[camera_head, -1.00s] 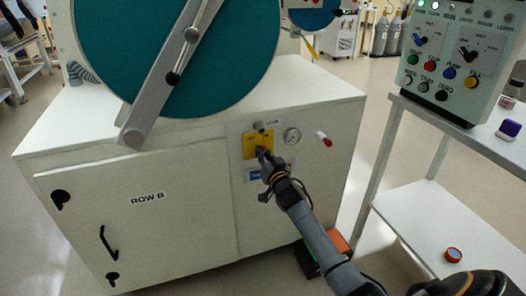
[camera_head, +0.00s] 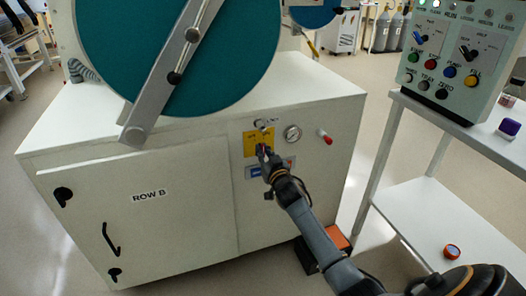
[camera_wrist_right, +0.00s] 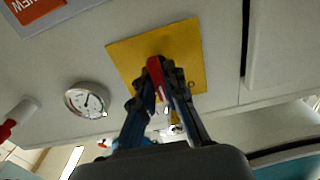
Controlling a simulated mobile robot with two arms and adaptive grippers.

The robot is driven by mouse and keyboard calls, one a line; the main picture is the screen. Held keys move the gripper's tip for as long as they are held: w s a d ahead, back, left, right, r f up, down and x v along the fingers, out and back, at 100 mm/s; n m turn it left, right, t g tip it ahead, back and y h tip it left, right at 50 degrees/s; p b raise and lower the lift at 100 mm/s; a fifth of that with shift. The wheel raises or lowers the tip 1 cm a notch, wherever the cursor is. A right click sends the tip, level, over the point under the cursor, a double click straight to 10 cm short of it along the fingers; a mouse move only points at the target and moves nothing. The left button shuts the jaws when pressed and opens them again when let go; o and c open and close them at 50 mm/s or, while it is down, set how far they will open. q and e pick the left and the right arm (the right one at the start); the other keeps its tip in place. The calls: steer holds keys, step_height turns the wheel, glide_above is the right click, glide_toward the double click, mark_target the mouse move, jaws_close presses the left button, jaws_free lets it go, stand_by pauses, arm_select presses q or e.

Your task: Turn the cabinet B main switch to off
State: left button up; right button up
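The cabinet B main switch is a red handle (camera_head: 264,149) on a yellow plate (camera_head: 249,139), on the front of the white cabinet marked ROW B (camera_head: 185,225). My right gripper (camera_head: 266,153) reaches it from below right. In the right wrist view, the gripper's fingertips (camera_wrist_right: 163,75) come close together in front of the yellow plate (camera_wrist_right: 190,40), with the red handle (camera_wrist_right: 154,70) between them. The fingers look shut on it. They hide much of the switch, so its exact angle and markings cannot be read. My left gripper is not in view.
A pressure gauge (camera_head: 292,133) and a red-tipped knob (camera_head: 326,137) sit right of the plate. A blue-and-white label (camera_head: 283,166) is below it. A control box (camera_head: 455,60) stands on a white shelf unit (camera_head: 450,225) at the right.

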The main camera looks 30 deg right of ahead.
steer(key=o, duration=0.3)
steer(key=shift+o, duration=0.2)
steer(key=shift+s, duration=0.1)
steer(key=v, duration=1.2)
steer(key=shift+f, duration=0.1)
